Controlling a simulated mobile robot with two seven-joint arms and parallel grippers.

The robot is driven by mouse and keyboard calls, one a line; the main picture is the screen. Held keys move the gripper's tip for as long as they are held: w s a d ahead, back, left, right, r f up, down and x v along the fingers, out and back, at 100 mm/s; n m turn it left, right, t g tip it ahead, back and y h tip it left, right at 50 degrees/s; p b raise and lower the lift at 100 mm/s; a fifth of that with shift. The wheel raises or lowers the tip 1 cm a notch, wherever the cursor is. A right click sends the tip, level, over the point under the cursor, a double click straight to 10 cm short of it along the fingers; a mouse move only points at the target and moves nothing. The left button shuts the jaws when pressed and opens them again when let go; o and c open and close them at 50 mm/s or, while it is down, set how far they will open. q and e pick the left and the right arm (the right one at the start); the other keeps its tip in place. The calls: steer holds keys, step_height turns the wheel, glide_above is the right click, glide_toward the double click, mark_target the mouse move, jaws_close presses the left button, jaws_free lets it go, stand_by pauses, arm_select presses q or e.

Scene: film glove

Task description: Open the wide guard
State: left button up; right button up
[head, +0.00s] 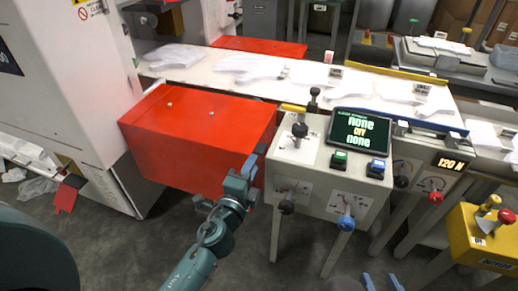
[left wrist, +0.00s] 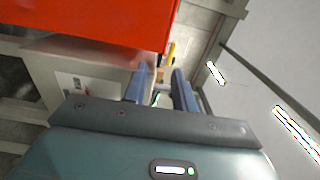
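The wide guard appears to be the large red box-shaped cover (head: 195,140) over the near side of the white conveyor bed, lying flat and closed-looking. It fills the upper left of the left wrist view (left wrist: 90,22). My left gripper (head: 255,163) is beside the cover's right front corner, by the control box. In the left wrist view its two blue fingers (left wrist: 161,86) are apart with nothing held between them. I cannot tell whether they touch the cover. My right gripper (head: 381,283) shows only its fingertips at the bottom edge, apart and empty.
The grey control box (head: 305,190) with levers and a screen (head: 360,137) stands right of the cover. A second red cover (head: 262,46) lies behind the conveyor (head: 300,77), which carries white glove shapes. A white cabinet (head: 70,90) stands left; a yellow box (head: 482,240) stands right.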

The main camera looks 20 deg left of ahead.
mark_target(259, 152)
arm_select(q)
steer(key=w, duration=0.6)
steer(key=shift+d, duration=0.1)
jaws_close()
stand_by(0.5)
